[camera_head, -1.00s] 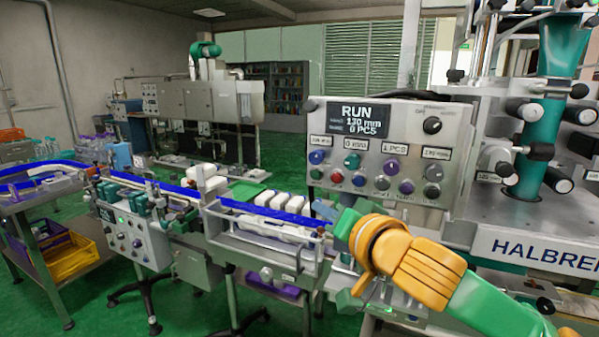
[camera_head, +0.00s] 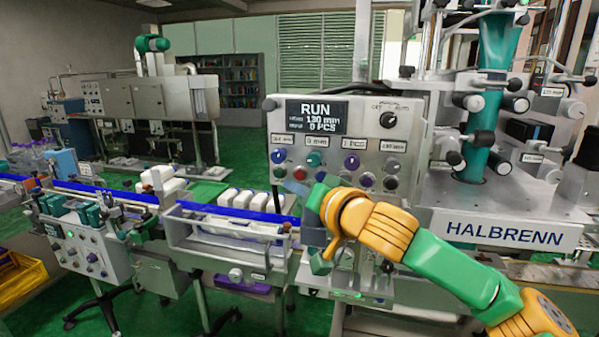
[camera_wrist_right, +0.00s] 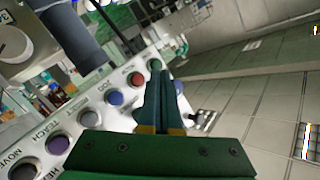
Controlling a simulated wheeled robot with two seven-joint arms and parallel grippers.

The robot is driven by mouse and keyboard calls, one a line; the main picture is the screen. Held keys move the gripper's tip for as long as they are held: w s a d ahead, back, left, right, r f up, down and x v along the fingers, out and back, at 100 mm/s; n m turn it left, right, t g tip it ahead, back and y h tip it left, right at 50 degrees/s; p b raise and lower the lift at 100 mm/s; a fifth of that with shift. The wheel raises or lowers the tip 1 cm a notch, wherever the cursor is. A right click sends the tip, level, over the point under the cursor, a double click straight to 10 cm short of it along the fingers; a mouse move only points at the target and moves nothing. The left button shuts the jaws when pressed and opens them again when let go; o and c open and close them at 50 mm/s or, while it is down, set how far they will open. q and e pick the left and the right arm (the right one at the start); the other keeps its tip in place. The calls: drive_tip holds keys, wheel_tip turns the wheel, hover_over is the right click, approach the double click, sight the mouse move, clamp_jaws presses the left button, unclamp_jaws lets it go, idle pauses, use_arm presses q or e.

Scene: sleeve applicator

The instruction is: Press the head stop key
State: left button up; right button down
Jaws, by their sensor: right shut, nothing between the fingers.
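The grey control panel (camera_head: 405,135) faces me with its display reading RUN. Its lower row has a green key (camera_head: 280,172), a red key (camera_head: 299,173), a blue key (camera_head: 321,175), then purple and grey ones. I cannot read which label says head stop. My right gripper (camera_head: 297,187) is shut and empty, just below and in front of the row's left end. In the right wrist view its fingertips (camera_wrist_right: 155,76) overlap the panel beside the red key (camera_wrist_right: 135,79) and green key (camera_wrist_right: 155,64); contact cannot be told. My left gripper is out of view.
A selector knob (camera_head: 389,119) sits at the panel's upper right. A conveyor (camera_head: 235,213) with white packs runs to the left of the panel. The machine marked HALBRENN (camera_head: 505,232) stands at right. Upper-row keys lie close above the lower row.

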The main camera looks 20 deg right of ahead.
sight(301, 180)
drive_tip(key=shift+w+d+p, duration=0.3)
drive_tip(key=shift+w+d, duration=0.05)
drive_tip(key=shift+w, duration=0.3)
drive_tip(key=shift+w+d+p, duration=0.25)
drive_tip(key=shift+w+d, duration=0.1)
drive_tip(key=shift+w, duration=0.25)
idle(1.1)
drive_tip(key=shift+w+d+p, duration=0.3)
drive_tip(key=shift+w, duration=0.05)
drive_tip(key=shift+w+d+p, duration=0.2)
drive_tip(key=shift+w+p, duration=0.15)
drive_tip(key=shift+p, duration=0.05)
idle(0.6)
idle(0.3)
drive_tip(key=shift+s+a+b, duration=0.25)
drive_tip(key=shift+s+b, duration=0.05)
drive_tip(key=shift+s, duration=0.05)
drive_tip(key=shift+s+a, duration=0.2)
drive_tip(key=shift+s, duration=0.15)
